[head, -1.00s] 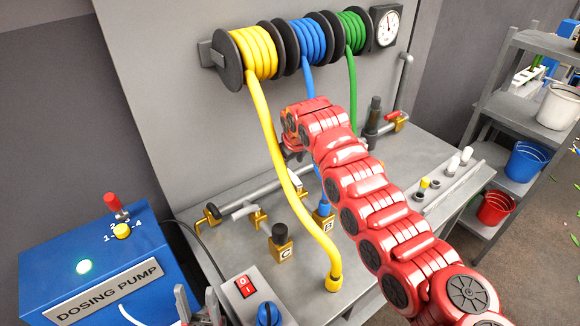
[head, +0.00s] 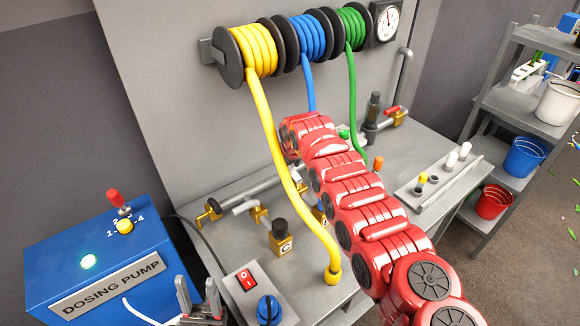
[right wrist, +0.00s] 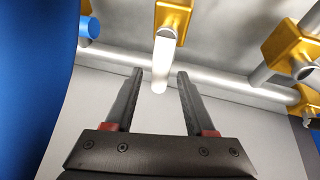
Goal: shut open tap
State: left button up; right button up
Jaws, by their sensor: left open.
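In the right wrist view a brass tap (right wrist: 174,18) has a white lever handle (right wrist: 160,68) pointing down toward my right gripper (right wrist: 160,74). The gripper's two fingers are apart, one on each side of the handle in the picture; I cannot tell whether its end is between them or beyond. In the head view the right gripper is hidden behind my red right arm. Brass fittings (head: 257,214) sit on the bench pipe at left, and a red-handled brass tap (head: 396,116) sits at back right. My left gripper (head: 197,281) is open and empty at the bottom left.
Yellow (head: 265,130), blue (head: 310,90) and green (head: 352,100) hoses hang from reels. A dosing pump (head: 100,270) stands at left, and a switch box (head: 248,285) is at front. A shelf with buckets (head: 525,157) stands at right.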

grip_shut()
dwell(1.2)
